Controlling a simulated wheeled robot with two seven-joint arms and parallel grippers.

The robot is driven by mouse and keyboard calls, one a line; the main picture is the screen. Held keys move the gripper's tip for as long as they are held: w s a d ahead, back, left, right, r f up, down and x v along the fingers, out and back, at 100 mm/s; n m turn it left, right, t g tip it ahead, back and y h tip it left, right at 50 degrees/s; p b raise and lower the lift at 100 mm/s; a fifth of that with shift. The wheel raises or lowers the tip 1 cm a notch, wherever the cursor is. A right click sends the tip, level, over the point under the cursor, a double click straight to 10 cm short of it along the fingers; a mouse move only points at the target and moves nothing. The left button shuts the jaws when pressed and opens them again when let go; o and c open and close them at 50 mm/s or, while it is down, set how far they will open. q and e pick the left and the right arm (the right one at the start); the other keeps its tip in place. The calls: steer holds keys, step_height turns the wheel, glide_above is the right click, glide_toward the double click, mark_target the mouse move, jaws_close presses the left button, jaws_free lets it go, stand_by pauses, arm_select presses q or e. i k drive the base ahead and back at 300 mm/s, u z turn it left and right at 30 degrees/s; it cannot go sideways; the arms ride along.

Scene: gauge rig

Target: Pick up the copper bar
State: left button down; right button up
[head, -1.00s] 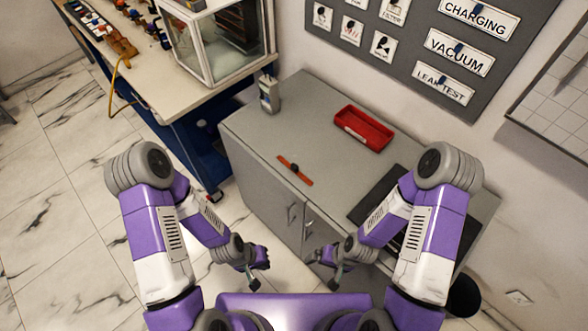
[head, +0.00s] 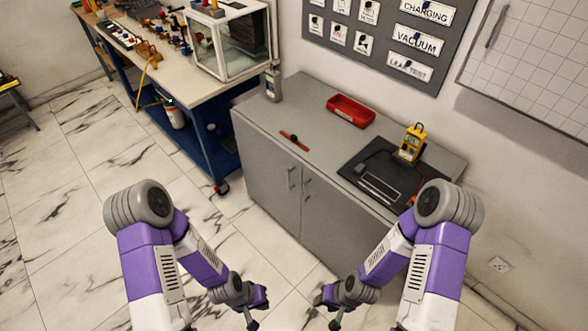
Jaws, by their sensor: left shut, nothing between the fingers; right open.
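The copper bar (head: 301,145) is a short, thin orange-brown strip with a dark piece at its middle. It lies flat on the grey cabinet top (head: 268,128), near the front edge, left of the black mat. My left gripper (head: 257,312) is shut and empty, low in front of the cabinet. My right gripper (head: 328,311) is open and empty, at a similar height to its right. Both are well apart from the bar and on the near side of the cabinet.
A red tray (head: 351,124) sits behind the bar, and a grey handheld device (head: 272,85) stands at the back left. A black mat (head: 355,162) with a yellow device (head: 412,143) covers the right side. A blue workbench (head: 207,150) stands left. Floor is clear at left.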

mark_target(293, 138)
steer(key=u, duration=1)
steer(key=i, duration=1)
steer(key=z, duration=0.15)
